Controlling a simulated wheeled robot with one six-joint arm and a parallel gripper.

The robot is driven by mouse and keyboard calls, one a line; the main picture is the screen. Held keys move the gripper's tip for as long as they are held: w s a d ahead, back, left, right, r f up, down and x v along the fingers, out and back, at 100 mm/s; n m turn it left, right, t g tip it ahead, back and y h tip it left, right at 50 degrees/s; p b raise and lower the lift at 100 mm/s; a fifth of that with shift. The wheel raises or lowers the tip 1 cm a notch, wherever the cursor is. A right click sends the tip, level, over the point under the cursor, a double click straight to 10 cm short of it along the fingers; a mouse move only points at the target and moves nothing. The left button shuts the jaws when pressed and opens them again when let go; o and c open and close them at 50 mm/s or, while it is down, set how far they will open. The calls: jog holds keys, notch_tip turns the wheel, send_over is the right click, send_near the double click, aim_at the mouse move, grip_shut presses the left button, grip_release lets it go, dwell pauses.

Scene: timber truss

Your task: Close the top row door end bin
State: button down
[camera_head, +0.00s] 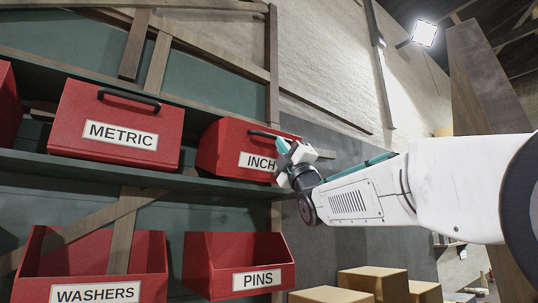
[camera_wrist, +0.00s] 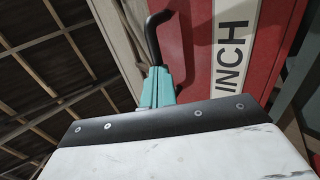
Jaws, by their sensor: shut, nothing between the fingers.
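The red bin labelled INCH (camera_head: 225,150) is at the right end of the top row. Its left side shows and its front seems to stand out from the shelf; I cannot see how far. A black bar handle (camera_head: 262,134) runs along its upper front. My gripper (camera_head: 281,146) is at the right part of its front, over the label's end. In the wrist view the teal fingers (camera_wrist: 157,80) are shut and empty, right by the end of the black handle (camera_wrist: 153,35); whether they touch it I cannot tell. The INCH label (camera_wrist: 235,55) is beside them.
The METRIC bin (camera_head: 90,115) sits to the left on the same shelf (camera_head: 100,168). Below are the open-topped WASHERS bin (camera_head: 150,265) and PINS bin (camera_head: 215,265). A timber post (camera_head: 273,65) stands behind the INCH bin's right side. Cardboard boxes (camera_head: 375,280) stand at lower right.

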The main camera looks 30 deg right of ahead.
jog(key=shift+w+a+r+g+h, duration=0.2)
jog(key=shift+w+r+g+h, duration=0.1)
jog(key=shift+w+r+g, duration=1.1)
jog(key=shift+w+r, duration=0.05)
jog(key=shift+r, duration=0.05)
jog(key=shift+s+a+f, duration=0.1)
jog(key=shift+s+f, duration=0.2)
jog(key=shift+s, duration=0.15)
jog(key=r+v, duration=0.1)
jog(key=v, duration=1.2)
jog(key=shift+s, duration=0.3)
